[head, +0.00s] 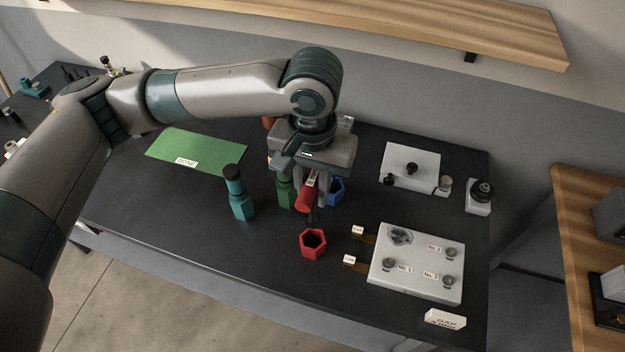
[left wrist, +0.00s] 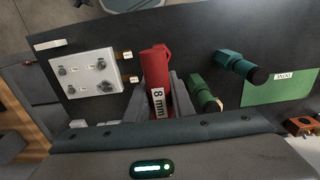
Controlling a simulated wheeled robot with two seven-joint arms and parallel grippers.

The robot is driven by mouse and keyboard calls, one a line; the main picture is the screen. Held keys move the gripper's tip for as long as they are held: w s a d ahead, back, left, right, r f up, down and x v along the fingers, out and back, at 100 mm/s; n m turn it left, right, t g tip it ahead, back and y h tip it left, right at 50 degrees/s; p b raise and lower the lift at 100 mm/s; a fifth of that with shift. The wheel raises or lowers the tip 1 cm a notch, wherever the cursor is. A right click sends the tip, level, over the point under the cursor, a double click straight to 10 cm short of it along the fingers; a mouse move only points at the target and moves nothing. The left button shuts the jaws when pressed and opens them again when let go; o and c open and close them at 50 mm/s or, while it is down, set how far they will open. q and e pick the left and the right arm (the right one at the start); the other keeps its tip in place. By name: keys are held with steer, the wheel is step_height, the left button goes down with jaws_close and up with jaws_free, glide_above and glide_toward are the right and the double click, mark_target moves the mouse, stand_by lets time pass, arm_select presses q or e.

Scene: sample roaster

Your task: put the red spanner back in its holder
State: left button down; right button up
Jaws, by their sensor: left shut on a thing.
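The red spanner (head: 306,197), labelled 8 mm, is in my left gripper (head: 311,190), which is shut on it. It tilts a little, with its dark end pointing down. The red holder (head: 313,243) stands on the dark table, its hexagonal opening facing up. In the head view the spanner's dark tip shows just above and behind the holder, apart from it. In the left wrist view the red spanner (left wrist: 157,82) lies between my gripper's fingers (left wrist: 162,100); I cannot tell the holder apart from it there. My right gripper is not in view.
A teal spanner in its holder (head: 241,200) stands to the left, with a green holder (head: 286,193) and a blue holder (head: 337,190) near my gripper. A grey plate with knobs (head: 414,285) lies to the right. A green mat (head: 197,150) marked DONE lies behind left.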

mark_target(313, 218)
arm_select(q)
steer(key=shift+f, duration=1.15)
steer(key=shift+f, duration=0.15)
steer(key=shift+f+b, duration=0.4)
steer(key=shift+f, duration=1.65)
steer(key=shift+f+b, duration=0.35)
steer(key=shift+f, duration=1)
steer(key=shift+f, duration=0.35)
steer(key=shift+f, duration=1.1)
